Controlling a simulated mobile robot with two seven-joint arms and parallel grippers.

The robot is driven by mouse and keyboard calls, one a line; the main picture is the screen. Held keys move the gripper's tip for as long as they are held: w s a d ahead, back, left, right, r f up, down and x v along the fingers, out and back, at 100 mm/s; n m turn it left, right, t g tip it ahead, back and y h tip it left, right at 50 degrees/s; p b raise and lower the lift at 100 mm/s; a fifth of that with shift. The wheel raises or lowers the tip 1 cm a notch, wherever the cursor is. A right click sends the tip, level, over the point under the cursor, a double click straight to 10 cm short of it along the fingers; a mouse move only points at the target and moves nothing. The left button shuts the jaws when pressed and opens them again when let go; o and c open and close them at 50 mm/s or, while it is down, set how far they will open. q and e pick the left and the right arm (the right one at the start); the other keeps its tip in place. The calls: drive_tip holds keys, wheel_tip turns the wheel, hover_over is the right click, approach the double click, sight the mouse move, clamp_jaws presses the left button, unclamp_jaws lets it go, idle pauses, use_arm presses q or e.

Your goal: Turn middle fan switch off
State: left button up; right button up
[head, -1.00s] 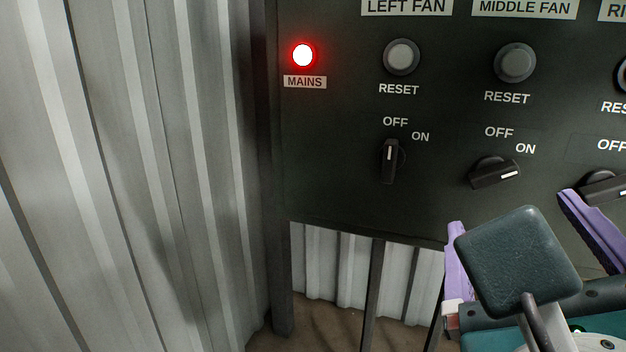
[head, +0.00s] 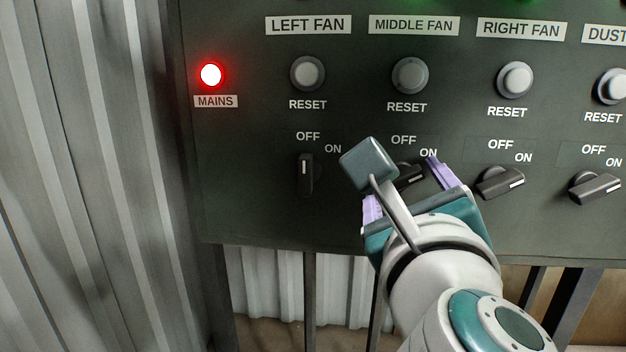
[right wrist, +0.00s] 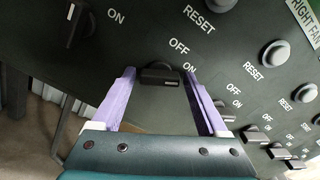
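The middle fan switch (head: 411,173) is a black rotary knob below its OFF and ON labels, partly hidden by my right arm in the head view. In the right wrist view the knob (right wrist: 158,76) lies between the fingertips, turned to the ON side. My right gripper (head: 400,182) is open, its purple fingers on either side of the knob. In the right wrist view gaps show between the knob and both fingers of the gripper (right wrist: 160,82). My left gripper is not in view.
The left fan switch (head: 305,174) points up toward OFF. The right fan switch (head: 500,182) and the dust switch (head: 595,187) are turned toward ON. A red mains lamp (head: 211,75) glows at the left. A corrugated metal wall (head: 90,180) stands left of the panel.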

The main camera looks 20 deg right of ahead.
drive_tip(key=c, duration=1.1)
drive_tip(key=shift+r+n+p, duration=0.2)
drive_tip(key=shift+n+p, duration=0.8)
drive_tip(key=shift+p, duration=0.25)
drive_tip(key=n+p, duration=0.3)
drive_tip(key=shift+n, duration=0.3)
drive_tip(key=n+p, duration=0.3)
drive_tip(key=n, duration=0.1)
drive_tip(key=shift+f+n+p, duration=0.15)
drive_tip(key=shift+n+p, duration=0.4)
drive_tip(key=shift+n, duration=0.65)
